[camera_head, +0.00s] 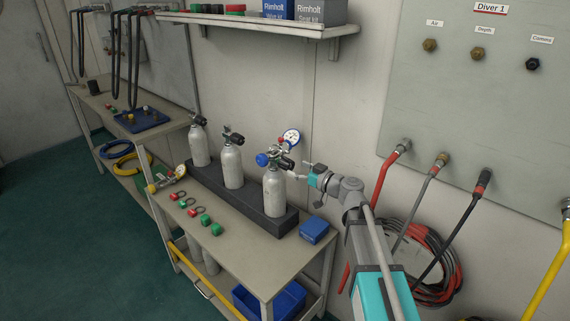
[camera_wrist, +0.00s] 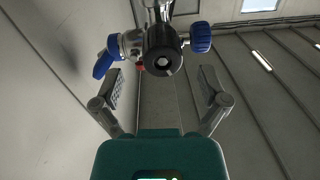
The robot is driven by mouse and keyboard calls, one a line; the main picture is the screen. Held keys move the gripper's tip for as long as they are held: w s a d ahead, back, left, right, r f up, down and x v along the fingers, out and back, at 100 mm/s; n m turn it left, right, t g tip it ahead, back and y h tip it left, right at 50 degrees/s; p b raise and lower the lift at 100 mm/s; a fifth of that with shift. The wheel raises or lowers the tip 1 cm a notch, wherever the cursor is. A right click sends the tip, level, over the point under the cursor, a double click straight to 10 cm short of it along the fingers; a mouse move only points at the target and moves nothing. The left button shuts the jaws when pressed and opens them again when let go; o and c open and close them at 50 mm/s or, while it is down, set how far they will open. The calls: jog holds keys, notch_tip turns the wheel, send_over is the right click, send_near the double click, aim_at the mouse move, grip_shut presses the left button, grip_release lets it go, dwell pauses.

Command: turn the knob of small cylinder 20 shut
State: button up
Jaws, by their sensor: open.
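Three small grey cylinders stand upright in a dark rack (camera_head: 235,195) on the bench; no numbers are readable, so I cannot tell which is 20. The right cylinder (camera_head: 274,196) carries a regulator with a blue knob (camera_head: 262,160), a round gauge (camera_head: 291,138) and a black knob (camera_head: 286,164). The middle cylinder (camera_head: 232,167) and left cylinder (camera_head: 199,146) have dark knobs. My gripper (camera_head: 305,176) is beside the right cylinder's valve. In the wrist view its fingers (camera_wrist: 160,82) are open and empty, with a black round knob (camera_wrist: 163,52) ahead, between two blue handles.
A blue box (camera_head: 314,230) sits on the bench right of the rack. Red and green fittings and a gauge lie at the front left. A shelf (camera_head: 260,24) hangs above. Hoses and a Diver 1 panel (camera_head: 480,110) are on the right wall.

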aim_at(292, 166)
jog(key=shift+x, duration=2.5)
jog(key=shift+c, duration=0.2)
jog(key=c, duration=1.1)
